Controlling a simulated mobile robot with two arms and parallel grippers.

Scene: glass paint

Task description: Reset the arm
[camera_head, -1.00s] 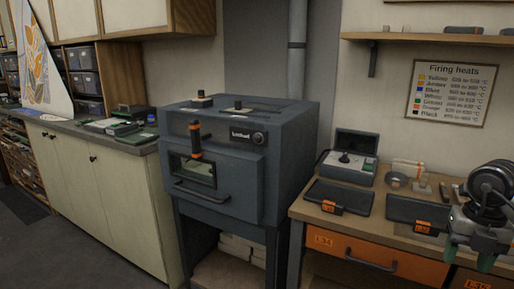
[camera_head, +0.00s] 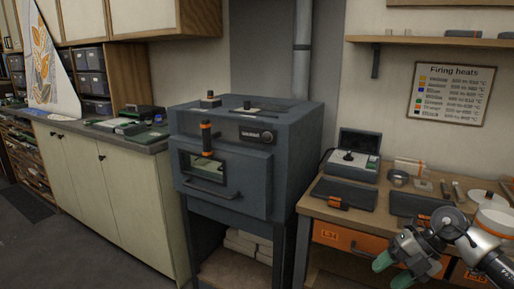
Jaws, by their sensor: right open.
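My right gripper (camera_head: 394,270) shows at the lower right of the head view, with green fingertips. It is open and I see nothing between its fingers. It hangs in front of the workbench (camera_head: 318,207) and its orange drawer (camera_head: 345,238), partly covering the drawer front. My left gripper is not in view.
A dark grey kiln (camera_head: 238,160) with a door handle stands in the middle. On the bench are dark flat trays (camera_head: 345,192), an open-lidded box (camera_head: 352,160) and a white round container (camera_head: 492,220). A pale cabinet (camera_head: 115,185) stands left. The floor at the far left is clear.

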